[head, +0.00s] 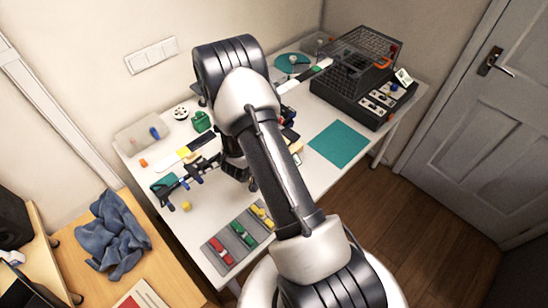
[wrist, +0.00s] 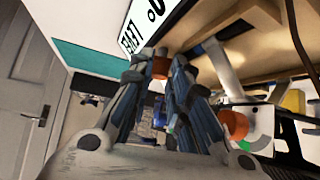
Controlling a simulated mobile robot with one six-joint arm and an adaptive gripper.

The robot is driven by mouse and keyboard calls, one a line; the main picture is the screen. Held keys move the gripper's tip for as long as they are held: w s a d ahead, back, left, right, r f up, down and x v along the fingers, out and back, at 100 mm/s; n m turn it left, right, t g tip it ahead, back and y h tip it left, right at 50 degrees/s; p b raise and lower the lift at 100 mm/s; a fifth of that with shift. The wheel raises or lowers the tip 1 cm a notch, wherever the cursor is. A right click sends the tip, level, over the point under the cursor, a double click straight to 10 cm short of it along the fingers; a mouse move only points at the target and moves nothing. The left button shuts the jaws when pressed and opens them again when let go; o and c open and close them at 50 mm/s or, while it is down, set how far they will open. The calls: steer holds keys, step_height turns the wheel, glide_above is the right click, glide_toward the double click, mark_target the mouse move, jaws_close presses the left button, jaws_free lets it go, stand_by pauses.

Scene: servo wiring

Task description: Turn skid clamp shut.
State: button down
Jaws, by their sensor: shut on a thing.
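In the wrist view my gripper (wrist: 160,74) has its two dark fingers closed in on a small orange-red knob (wrist: 160,66) at their tips. The knob appears to be the skid clamp's handle, but the clamp's body is mostly hidden by the fingers. Its turn angle cannot be told. A second orange-red cylinder (wrist: 235,124) with a green and white dial (wrist: 257,132) stands to the right of the fingers, apart from them. In the head view my arm covers the work spot, and the knob cannot be made out.
A wooden board (wrist: 245,55) lies close beyond the fingers, beside a white lettered label (wrist: 140,28). In the head view the white table (head: 190,215) holds a teal mat (head: 339,144), a grey tray of coloured parts (head: 222,262) and a black wire cage (head: 352,62).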

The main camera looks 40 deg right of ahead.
stand_by(0.4)
steer(key=c, duration=1.5)
jaws_free()
steer(key=v, duration=1.2)
steer(key=shift+d, duration=0.1)
steer(key=shift+c, duration=0.2)
